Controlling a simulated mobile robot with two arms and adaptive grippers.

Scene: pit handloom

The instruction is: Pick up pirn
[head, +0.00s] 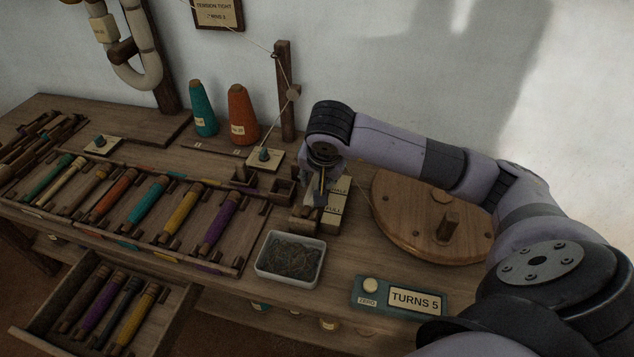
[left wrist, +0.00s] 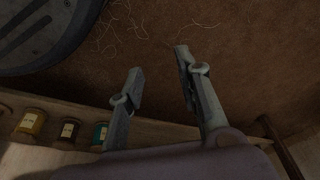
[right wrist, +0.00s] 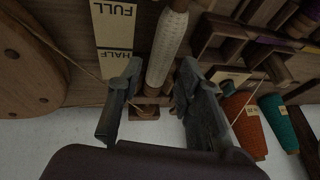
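A pirn wound with pale thread (right wrist: 168,40) stands out in the right wrist view, beside the HALF/FULL gauge (right wrist: 114,25). My right gripper (right wrist: 158,72) has its fingers on either side of this pirn, apart, with narrow gaps showing; contact further down is hard to judge. In the head view my right gripper (head: 322,195) is low over the winder, by the gauge (head: 337,203), and largely hides the pirn. More pirns, such as a purple one (head: 220,222), lie in the rack. My left gripper (left wrist: 158,75) is open and empty above the floor, outside the head view.
A wooden wheel (head: 395,205) stands right of the winder. A white tray of thread scraps (head: 278,278) and a TURNS 5 counter (head: 375,285) are in front. Orange (head: 242,115) and teal (head: 202,108) cones and a post (head: 285,90) stand behind. An open drawer (head: 165,310) juts out front left.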

